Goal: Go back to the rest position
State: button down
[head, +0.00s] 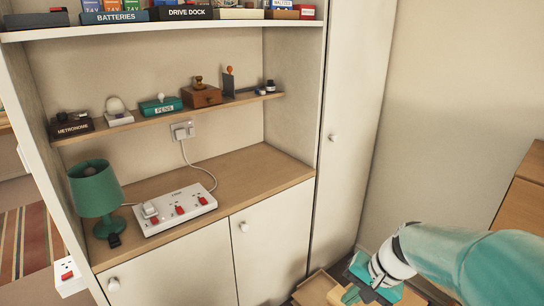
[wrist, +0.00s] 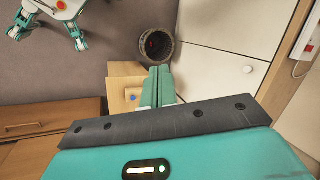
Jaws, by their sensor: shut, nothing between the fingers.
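My gripper (wrist: 159,72) shows in the wrist view with its two teal fingers together and nothing between them. It hangs over a light wooden box or small cabinet (wrist: 122,78) near the floor; I cannot tell how far above it is. In the head view my teal arm comes in from the right edge and bends down. My gripper (head: 352,292) is there low at the bottom right, partly cut off by the picture edge.
A white cabinet (head: 190,265) bears a green lamp (head: 93,190) and a white power strip (head: 174,209). A shelf (head: 150,122) above holds small desk items. A dark round bin (wrist: 155,44) stands past the fingers. A wooden drawer unit (head: 520,215) is at right.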

jog(key=s+a+r+n+t+h, duration=0.1)
jog(key=s+r+n+t+h, duration=0.2)
jog(key=s+r+n, duration=0.3)
jog(key=s+r+h, duration=0.1)
jog(key=s+r, duration=0.3)
jog(key=shift+s+a+r+t, duration=0.3)
jog(key=shift+a+r+t, duration=0.1)
jog(key=shift+d, duration=0.25)
